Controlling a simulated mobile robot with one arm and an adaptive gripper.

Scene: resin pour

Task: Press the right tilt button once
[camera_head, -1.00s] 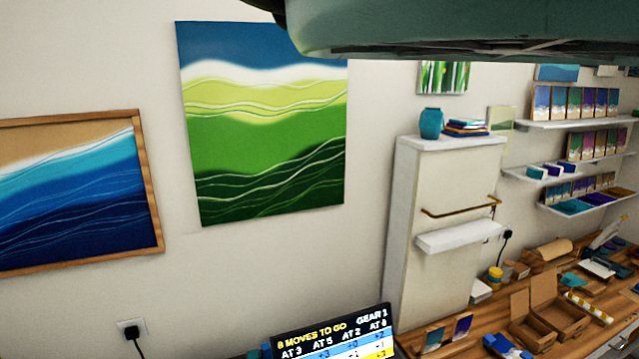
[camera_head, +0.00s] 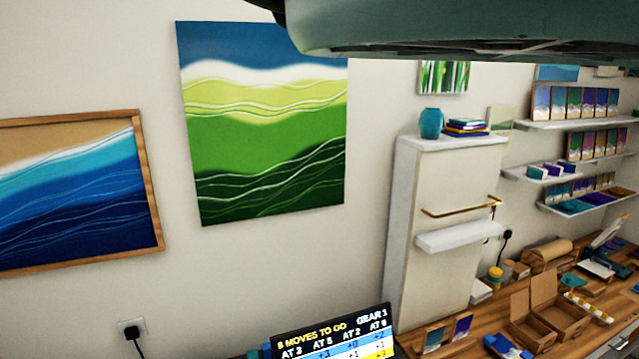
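The right tilt button is not visible in the head view. A dark display screen (camera_head: 335,335) stands at the bottom edge, cut off below. Under these are coloured rows of signed numbers. My gripper is not in view, so its state and position are hidden. A dark green rounded shape, cut off, covers the top right; I cannot tell what it is.
A wooden workbench (camera_head: 500,318) runs along the right with open cardboard boxes (camera_head: 555,305) and small goods. A white cabinet (camera_head: 445,185) stands against the wall, bearing a teal vase (camera_head: 431,123). Wall shelves (camera_head: 575,122) hang at right. Paintings (camera_head: 265,125) cover the left wall.

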